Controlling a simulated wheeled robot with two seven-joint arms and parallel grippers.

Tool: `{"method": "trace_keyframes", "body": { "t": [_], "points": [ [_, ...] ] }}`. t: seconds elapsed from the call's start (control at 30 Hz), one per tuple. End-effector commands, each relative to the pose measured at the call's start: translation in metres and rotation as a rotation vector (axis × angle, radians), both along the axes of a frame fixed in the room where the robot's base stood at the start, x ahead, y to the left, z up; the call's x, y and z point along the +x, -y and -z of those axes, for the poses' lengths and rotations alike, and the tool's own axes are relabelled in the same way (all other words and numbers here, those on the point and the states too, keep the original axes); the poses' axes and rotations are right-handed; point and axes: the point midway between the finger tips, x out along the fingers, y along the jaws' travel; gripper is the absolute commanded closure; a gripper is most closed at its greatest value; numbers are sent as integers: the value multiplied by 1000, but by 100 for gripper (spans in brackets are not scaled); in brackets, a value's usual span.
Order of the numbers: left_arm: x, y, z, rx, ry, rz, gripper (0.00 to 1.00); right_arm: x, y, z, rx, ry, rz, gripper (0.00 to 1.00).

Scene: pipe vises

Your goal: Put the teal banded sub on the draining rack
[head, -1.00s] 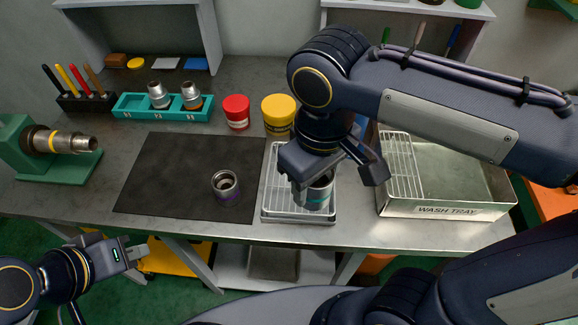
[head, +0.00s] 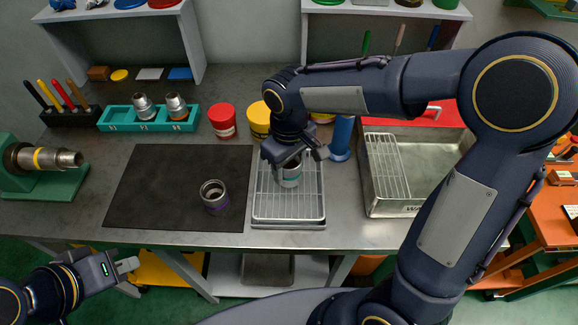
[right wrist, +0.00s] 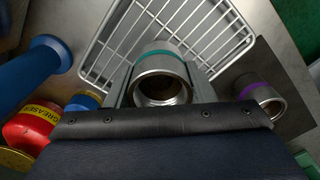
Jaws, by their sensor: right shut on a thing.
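The teal banded sub (head: 288,174) is a short grey metal cylinder with a teal ring, standing at the back part of the draining rack (head: 290,205). It shows between the fingers in the right wrist view (right wrist: 163,75), over the white wires. My right gripper (head: 289,165) is shut on it; whether its base touches the wires I cannot tell. The draining rack is a white wire grid over a shallow tray. My left gripper (head: 128,276) is low at the left, away from the table, its jaws too small to read.
A purple banded sub (head: 214,196) stands on the black mat (head: 150,190) left of the rack. The wash tray (head: 430,165) is to the right. The rack's front is clear.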

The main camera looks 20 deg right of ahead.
Motion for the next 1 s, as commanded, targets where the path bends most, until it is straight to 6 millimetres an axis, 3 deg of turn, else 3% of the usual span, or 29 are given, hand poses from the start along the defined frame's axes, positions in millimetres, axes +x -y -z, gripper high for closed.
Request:
{"method": "trace_keyframes", "body": {
  "t": [0.47,0.5,0.63,1.0],
  "points": [
    [0,0,4,0,0,0,100,0,0,12,2,1,1,86],
    [0,0,3,0,0,0,100,0,0,12,1,0,1,47],
    [0,0,3,0,0,0,100,0,0,11,1,0,1,30],
    [0,0,-1,0,0,0,100,0,0,5,1,2,1,29]
  ]
}}
